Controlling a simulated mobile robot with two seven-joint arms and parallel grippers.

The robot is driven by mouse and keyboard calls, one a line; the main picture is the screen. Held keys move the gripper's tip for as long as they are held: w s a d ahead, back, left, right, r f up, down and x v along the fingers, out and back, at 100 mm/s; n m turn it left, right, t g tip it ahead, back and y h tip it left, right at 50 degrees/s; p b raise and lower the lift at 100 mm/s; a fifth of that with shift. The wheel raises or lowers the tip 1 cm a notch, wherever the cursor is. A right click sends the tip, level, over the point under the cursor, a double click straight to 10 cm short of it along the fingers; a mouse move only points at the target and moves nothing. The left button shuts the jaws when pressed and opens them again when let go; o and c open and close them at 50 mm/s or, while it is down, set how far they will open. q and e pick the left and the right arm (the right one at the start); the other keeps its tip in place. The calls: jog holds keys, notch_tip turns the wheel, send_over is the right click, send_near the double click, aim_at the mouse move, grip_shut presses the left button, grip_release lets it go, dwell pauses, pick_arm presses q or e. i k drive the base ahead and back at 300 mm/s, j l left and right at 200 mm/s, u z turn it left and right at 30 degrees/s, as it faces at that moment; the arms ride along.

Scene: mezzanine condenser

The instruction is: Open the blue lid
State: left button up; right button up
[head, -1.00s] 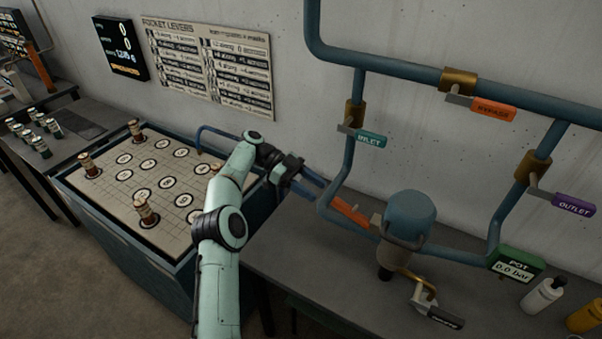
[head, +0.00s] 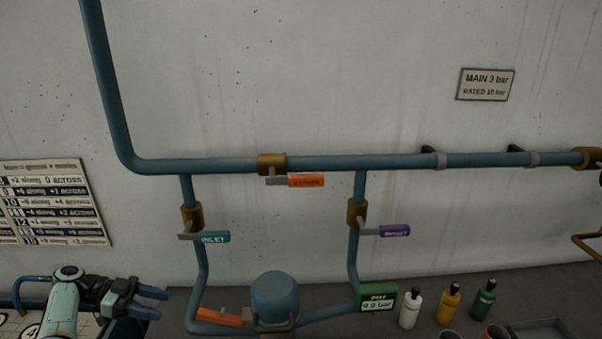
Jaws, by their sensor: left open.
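The blue lid (head: 275,296) is a rounded dome on top of the pot, low in the middle of the head view. It looks shut. The pot's body below it is mostly cut off by the bottom edge. My left gripper (head: 161,303) is at the lower left, to the left of the pot and apart from the lid. Its two blue-grey fingers are open, empty and point right toward the pot. My right gripper is out of view.
Blue pipes (head: 205,166) frame the pot, with a teal inlet lever (head: 213,237), purple outlet lever (head: 394,230), orange bypass lever (head: 305,181) and a low orange handle (head: 219,317). The green pot gauge (head: 377,297) reads 0.0 bar. Bottles (head: 448,304) stand at right.

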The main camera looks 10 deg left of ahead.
aim_at(276, 306)
jog(key=k, duration=1)
